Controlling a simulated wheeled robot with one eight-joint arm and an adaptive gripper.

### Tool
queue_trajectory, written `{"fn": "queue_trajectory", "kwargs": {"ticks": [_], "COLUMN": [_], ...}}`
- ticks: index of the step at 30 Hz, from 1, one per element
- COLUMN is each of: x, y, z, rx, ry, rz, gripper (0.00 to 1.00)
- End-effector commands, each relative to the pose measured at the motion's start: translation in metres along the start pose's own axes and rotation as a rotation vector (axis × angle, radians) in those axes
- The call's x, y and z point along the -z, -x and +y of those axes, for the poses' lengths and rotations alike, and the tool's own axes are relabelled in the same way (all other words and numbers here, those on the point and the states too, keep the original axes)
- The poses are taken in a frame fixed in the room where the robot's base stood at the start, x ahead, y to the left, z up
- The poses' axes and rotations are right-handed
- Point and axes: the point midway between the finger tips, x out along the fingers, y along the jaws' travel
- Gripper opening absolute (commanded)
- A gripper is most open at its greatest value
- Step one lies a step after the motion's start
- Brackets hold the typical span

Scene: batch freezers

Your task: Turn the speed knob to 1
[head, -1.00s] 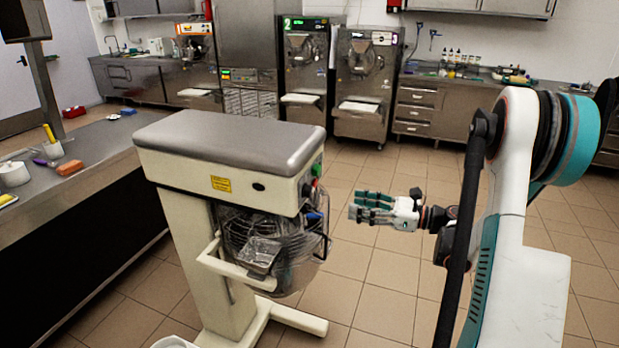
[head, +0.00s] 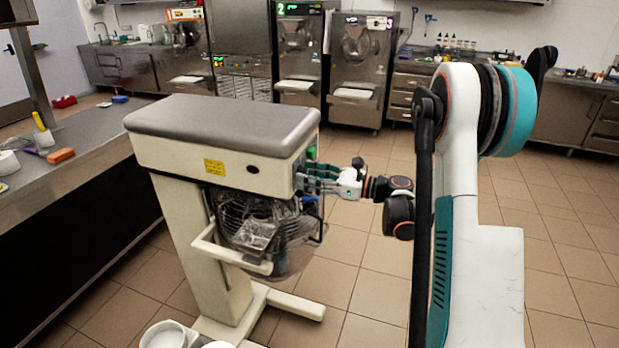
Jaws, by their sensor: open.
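The planetary mixer (head: 210,140) stands in the middle of the head view, cream with a grey top, a wire guard and a bowl. Its control face is on the right end of the head, seen at a steep angle. A green control (head: 311,152) shows near the top of that face. The speed knob itself cannot be made out; my gripper hides part of the face. My gripper (head: 306,178) has teal fingers that point left, close to the control face. It is open. Whether it touches a control cannot be told.
A long counter (head: 85,150) with a sponge and small items runs along the left. Batch freezers (head: 362,65) stand along the back wall. White containers (head: 165,335) are at the mixer's foot. The tiled floor right of the mixer is clear.

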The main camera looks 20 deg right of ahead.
Motion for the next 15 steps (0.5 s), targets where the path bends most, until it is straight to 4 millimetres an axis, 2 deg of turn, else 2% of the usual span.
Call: {"fn": "queue_trajectory", "kwargs": {"ticks": [9,10,15], "x": [-0.0002,-0.0002,-0.0001], "y": [-0.0034,-0.0034,-0.0033], "z": [0.0002,0.0002,0.0001], "rx": [0.000,0.000,0.000], "ry": [0.000,0.000,0.000], "rz": [0.000,0.000,0.000], "gripper": [0.49,0.47,0.09]}}
